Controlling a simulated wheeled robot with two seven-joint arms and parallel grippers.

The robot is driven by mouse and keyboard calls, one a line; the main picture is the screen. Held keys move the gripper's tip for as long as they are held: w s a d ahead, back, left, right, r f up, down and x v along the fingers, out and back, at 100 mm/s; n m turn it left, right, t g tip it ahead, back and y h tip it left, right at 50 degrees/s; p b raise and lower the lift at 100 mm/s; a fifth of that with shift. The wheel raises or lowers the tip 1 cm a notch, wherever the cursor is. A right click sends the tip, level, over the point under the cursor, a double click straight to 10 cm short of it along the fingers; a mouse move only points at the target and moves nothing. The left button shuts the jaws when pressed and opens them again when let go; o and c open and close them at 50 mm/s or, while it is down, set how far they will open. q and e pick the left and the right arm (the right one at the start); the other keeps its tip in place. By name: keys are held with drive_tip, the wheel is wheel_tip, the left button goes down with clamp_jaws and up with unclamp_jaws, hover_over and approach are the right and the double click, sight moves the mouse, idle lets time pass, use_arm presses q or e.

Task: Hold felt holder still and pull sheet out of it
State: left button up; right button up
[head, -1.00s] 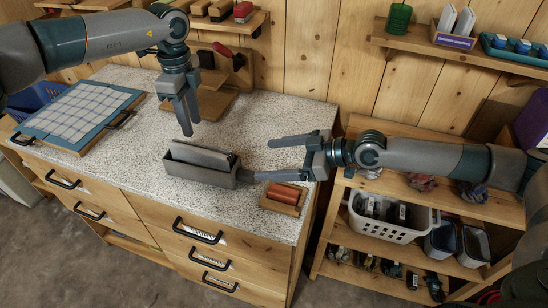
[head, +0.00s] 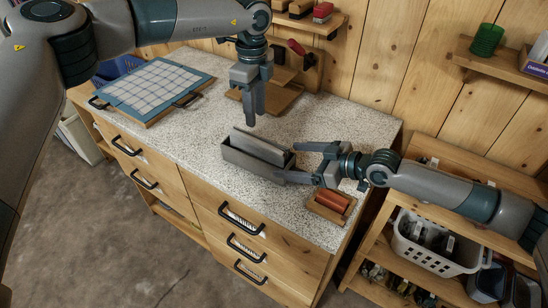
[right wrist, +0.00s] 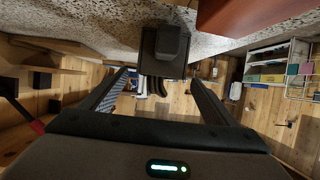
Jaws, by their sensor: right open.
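The dark grey felt holder (head: 245,163) is a long upright box on the speckled worktop. A lighter grey sheet (head: 258,146) stands in it, its upper part showing above the rim and its lower part hidden. My right gripper (head: 293,161) is open at the holder's right end, one finger on each side of it. The right wrist view shows a dark end piece (right wrist: 165,45) between the fingertips; I cannot tell whether they touch it. My left gripper (head: 254,120) points down above and behind the holder, apart from the sheet. Its jaw gap is unclear.
A wooden tray with red blocks (head: 332,200) lies close below my right gripper, near the worktop's right edge. A blue-framed checked board (head: 153,92) lies at the left. A wooden stand (head: 285,97) is behind my left gripper. The worktop between is clear.

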sight(274, 158)
drive_tip(key=shift+x, duration=3.5)
drive_tip(key=shift+c, duration=0.3)
drive_tip(key=c, duration=1)
use_arm(q)
drive_tip(key=o, duration=0.6)
use_arm(e)
drive_tip(key=shift+c, duration=0.4)
use_arm(q)
drive_tip(key=shift+w+a+r+m+g+h, duration=0.25)
drive_tip(key=shift+w+a+r+h, duration=0.2)
drive_tip(key=shift+r, duration=0.2)
drive_tip(key=shift+w+a+r+m+g+h, duration=0.15)
drive_tip(key=shift+w+a+r+g+h, duration=0.15)
drive_tip(key=shift+a+r, duration=0.3)
drive_tip(key=shift+d, duration=0.15)
